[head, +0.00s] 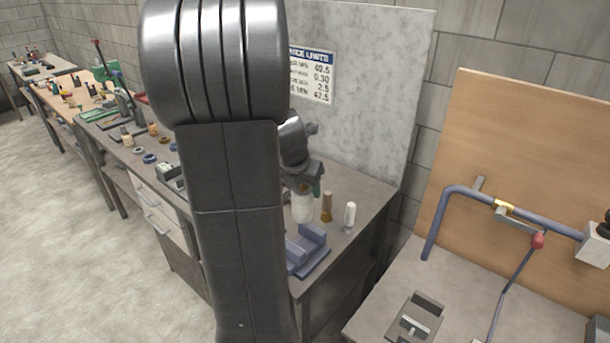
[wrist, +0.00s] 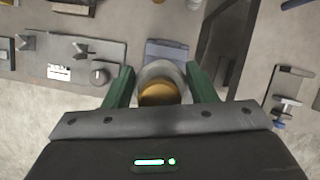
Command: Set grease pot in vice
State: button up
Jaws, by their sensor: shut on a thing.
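My gripper (wrist: 161,88) is shut on the grease pot (wrist: 160,70), a pale round pot with an amber middle, held between two green fingers. In the head view the pot (head: 302,208) shows as a whitish body below the wrist, partly hidden by my arm. A blue vice (head: 313,245) with raised jaws sits near the bench corner, its left part hidden behind my arm. In the wrist view the blue vice (wrist: 167,46) shows just beyond the pot, partly covered by it. The pot appears above the bench, apart from the vice.
A brown bottle (head: 327,207) and a white bottle (head: 349,217) stand on the bench behind the vice. A second bench at right holds a grey clamp-like fixture (head: 416,317) and a bent blue pipe (head: 512,209). A gap separates the benches.

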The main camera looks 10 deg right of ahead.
jog(key=shift+w+f, duration=0.15)
jog(key=shift+s+a+f+b, duration=0.1)
jog(key=shift+s+f+b, duration=0.25)
jog(key=shift+b, duration=0.2)
notch_tip(320, 180, down, 4)
jog(key=b, duration=0.4)
jog(key=shift+w+f, duration=0.1)
jog(key=shift+f, duration=0.45)
jog(key=shift+w+p, duration=0.1)
jog(key=shift+p, duration=0.3)
dwell(0.4)
jog(key=shift+f+b, duration=1.65)
jog(key=shift+f, duration=1.05)
dwell(2.2)
jog(key=o, duration=1.3)
jog(key=shift+c, duration=0.2)
